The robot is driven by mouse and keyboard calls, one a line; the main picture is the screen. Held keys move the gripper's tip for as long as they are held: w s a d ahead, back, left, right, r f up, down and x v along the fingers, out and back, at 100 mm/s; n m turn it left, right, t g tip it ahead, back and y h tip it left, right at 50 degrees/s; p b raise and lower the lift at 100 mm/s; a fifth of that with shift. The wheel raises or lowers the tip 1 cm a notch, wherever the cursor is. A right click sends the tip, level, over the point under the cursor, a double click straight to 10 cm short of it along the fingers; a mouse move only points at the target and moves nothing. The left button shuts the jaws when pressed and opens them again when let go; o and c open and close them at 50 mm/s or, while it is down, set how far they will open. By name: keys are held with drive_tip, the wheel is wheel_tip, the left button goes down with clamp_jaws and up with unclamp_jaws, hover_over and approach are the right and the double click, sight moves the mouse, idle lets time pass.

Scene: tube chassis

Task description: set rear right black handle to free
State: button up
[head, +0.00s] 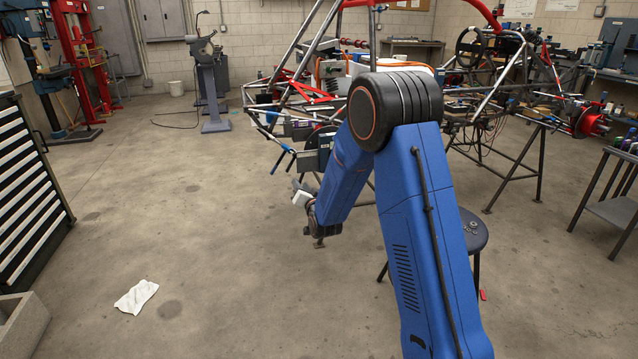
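The tube chassis (330,28) stands on dark trestles at the upper middle, with bare metal and red tubes. My blue arm rises in front of it and hides part of it. Small blue-tipped parts (281,160) stick out at the chassis's lower left end. I cannot make out which part is the rear right black handle; it may be hidden or too small to tell.
A round stool (472,232) with small metal parts stands behind my arm. A dark drawer cabinet (25,190) is at left, a white cloth (136,297) lies on the floor, and a grey pedestal machine (210,85) stands at the back. The left-middle floor is mostly clear.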

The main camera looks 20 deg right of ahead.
drive_tip(key=s+d+r+n+g, duration=0.1)
drive_tip(key=s+d+r+g, duration=0.2)
drive_tip(key=s+r, duration=0.5)
drive_tip(key=shift+s+r+n+g, duration=0.2)
drive_tip(key=shift+s+n+g, duration=0.25)
drive_tip(key=shift+s, duration=1.5)
